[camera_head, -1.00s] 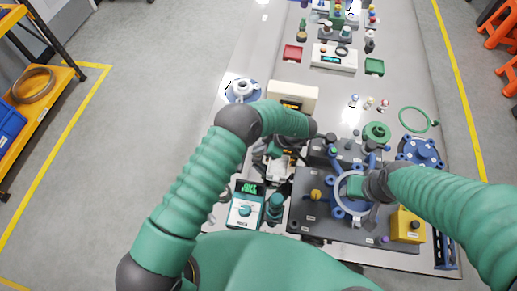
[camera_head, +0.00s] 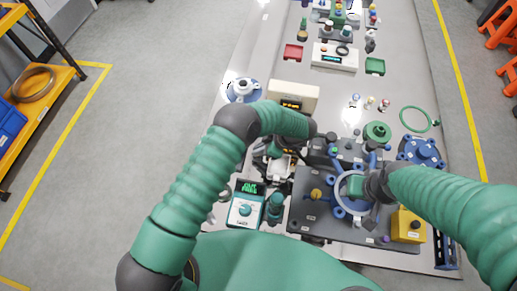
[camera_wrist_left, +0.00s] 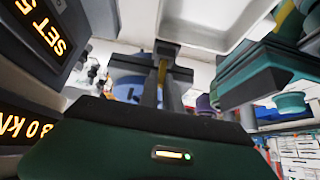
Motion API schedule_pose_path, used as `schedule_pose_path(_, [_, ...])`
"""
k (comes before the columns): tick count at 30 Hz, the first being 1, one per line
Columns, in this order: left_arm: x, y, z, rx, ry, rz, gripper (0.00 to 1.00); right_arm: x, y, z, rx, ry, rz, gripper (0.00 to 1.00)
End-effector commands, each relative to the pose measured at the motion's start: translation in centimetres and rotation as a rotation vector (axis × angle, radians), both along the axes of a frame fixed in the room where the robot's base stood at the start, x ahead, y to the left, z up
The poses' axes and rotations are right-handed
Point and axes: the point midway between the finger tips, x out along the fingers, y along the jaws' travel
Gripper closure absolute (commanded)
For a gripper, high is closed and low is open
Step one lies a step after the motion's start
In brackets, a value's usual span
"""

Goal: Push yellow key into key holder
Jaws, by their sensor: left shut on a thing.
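My left gripper (camera_head: 282,166) is low over the bench, left of the dark fixture plate, partly hidden by its own arm. In the left wrist view its dark fingers (camera_wrist_left: 164,72) are shut on the yellow key (camera_wrist_left: 162,72), of which only a narrow yellow strip shows between them. I cannot clearly pick out the key holder; a white block (camera_head: 283,172) lies right by the left gripper. My right gripper (camera_head: 364,190) is at the pale ring (camera_head: 340,201) on the plate; its fingers are too hidden to tell open from shut.
The dark plate (camera_head: 304,218) carries a yellow knob (camera_head: 316,194). A teal meter (camera_head: 246,207) stands left of it, a cream display box (camera_head: 298,94) behind, and a yellow button box (camera_head: 408,226) at right.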

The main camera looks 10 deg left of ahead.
Motion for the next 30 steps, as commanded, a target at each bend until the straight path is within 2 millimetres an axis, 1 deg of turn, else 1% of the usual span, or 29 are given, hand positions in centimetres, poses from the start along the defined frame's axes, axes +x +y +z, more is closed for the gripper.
schedule_pose_path(7, [0.04,-0.02,-0.51,-0.001,-0.001,-0.001,1.00,0.00,0.00,-0.34,0.000,0.000,0.000,0.49])
schedule_pose_path(18, [0.04,-0.02,-0.53,-0.001,-0.001,-0.001,1.00,0.00,0.00,-0.35,0.000,0.000,0.000,0.49])
schedule_pose_path(28, [0.02,-0.01,-1.13,-0.001,0.000,0.000,1.00,0.00,0.00,-0.74,0.000,0.000,0.000,0.49])
schedule_pose_path(29, [0.03,-0.02,-1.07,-0.001,0.000,0.000,0.89,0.00,0.00,-0.69,0.000,0.000,0.000,0.49])
schedule_pose_path(30, [0.03,-0.02,-1.03,-0.001,-0.001,-0.001,0.84,0.00,0.00,-0.67,0.000,0.000,0.000,0.49])
